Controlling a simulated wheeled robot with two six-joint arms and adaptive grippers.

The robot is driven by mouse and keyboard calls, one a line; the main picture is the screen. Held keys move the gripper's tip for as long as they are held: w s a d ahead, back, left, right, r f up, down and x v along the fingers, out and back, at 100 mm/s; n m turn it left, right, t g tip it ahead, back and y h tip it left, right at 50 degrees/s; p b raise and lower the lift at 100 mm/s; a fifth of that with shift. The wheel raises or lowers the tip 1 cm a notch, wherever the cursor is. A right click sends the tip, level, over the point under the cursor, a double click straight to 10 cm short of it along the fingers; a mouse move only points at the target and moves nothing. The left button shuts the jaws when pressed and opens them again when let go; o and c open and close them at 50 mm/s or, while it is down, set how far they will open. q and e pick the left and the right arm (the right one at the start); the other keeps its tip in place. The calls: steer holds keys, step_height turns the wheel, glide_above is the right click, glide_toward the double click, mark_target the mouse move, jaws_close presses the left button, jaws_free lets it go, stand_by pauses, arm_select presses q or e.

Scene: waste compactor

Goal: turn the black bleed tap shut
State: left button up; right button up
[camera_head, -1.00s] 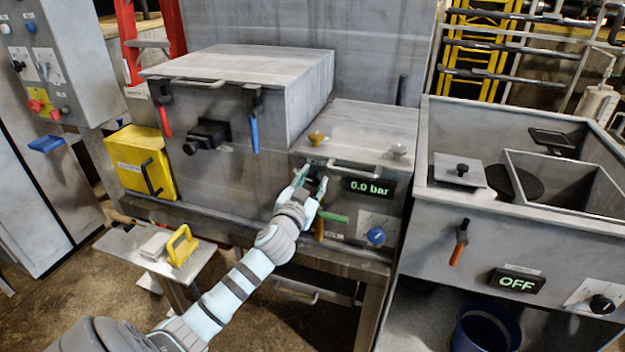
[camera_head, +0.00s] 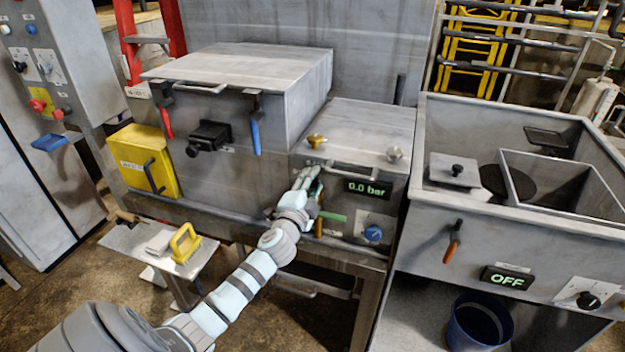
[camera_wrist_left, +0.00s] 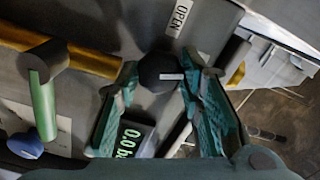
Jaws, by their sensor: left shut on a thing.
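The black bleed tap (camera_wrist_left: 160,70) shows in the left wrist view as a dark round knob with a white mark, beside an "OPEN" label (camera_wrist_left: 180,17). My left gripper (camera_wrist_left: 166,88) has its two teal fingers on either side of the knob and is shut on it. In the head view my left gripper (camera_head: 308,178) is at the front of the small grey unit, left of the "0.0 bar" display (camera_head: 367,188), and it hides the tap. My right gripper is not in view.
A grey basin unit (camera_head: 470,228) stands at the right. A small side table (camera_head: 135,246) stands at the lower left.

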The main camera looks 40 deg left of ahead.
arm_select(q)
steer(key=m+p, duration=0.1)
steer(key=m, duration=0.3)
steer(key=shift+f, duration=0.1)
stand_by(0.4)
steer(key=o, duration=1.1)
steer(key=shift+s, duration=0.1)
steer(key=v, duration=1.2)
